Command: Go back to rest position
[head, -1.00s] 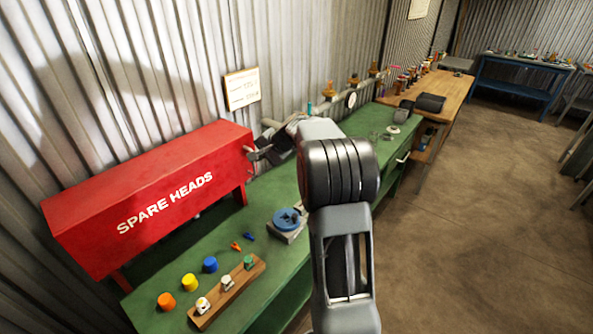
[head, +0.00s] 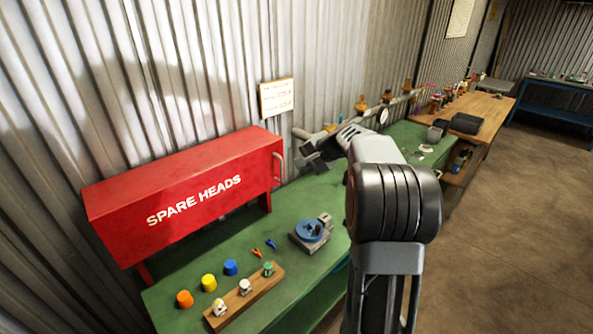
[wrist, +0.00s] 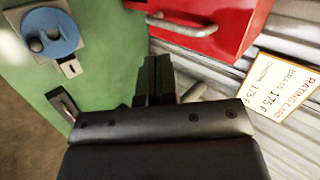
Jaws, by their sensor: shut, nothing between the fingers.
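My gripper (head: 313,163) is shut and empty. In the head view it hovers above the green bench (head: 185,262), just right of the red SPARE HEADS box (head: 190,195) and its end handle. In the wrist view my gripper's dark fingers (wrist: 155,65) lie together with nothing between them. The red box (wrist: 225,15) and its pale handle (wrist: 180,27) show just beyond the fingertips there, apart from them.
A blue disc (head: 309,230) sits in a grey block on the bench. A wooden strip (head: 245,298) holds small heads, beside orange, yellow and blue caps. A rating card (head: 277,97) hangs on the corrugated wall. Open floor (head: 510,240) lies right.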

